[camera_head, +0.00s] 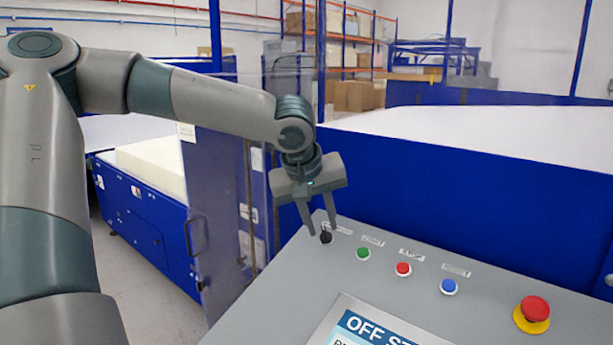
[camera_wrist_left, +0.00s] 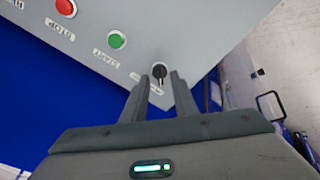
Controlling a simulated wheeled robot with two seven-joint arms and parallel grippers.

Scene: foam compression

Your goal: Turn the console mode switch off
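The black mode switch knob (camera_head: 326,237) sits at the left end of the grey console's row of controls. It also shows in the left wrist view (camera_wrist_left: 160,73), with a pale mark on its face. My left gripper (camera_head: 323,231) points down at the knob, its two fingers spread. In the left wrist view the fingertips (camera_wrist_left: 159,80) stand apart on either side of the knob, with a gap showing around it. Whether either finger touches it I cannot tell. The console screen (camera_head: 365,325) shows large text starting "OFF ST", cut off by the frame. My right gripper is not in view.
Right of the knob on the console (camera_head: 290,290) are a green button (camera_head: 363,254), a red button (camera_head: 403,269), a blue button (camera_head: 448,286) and a red emergency stop (camera_head: 533,310). A blue machine wall (camera_head: 450,200) stands behind the console.

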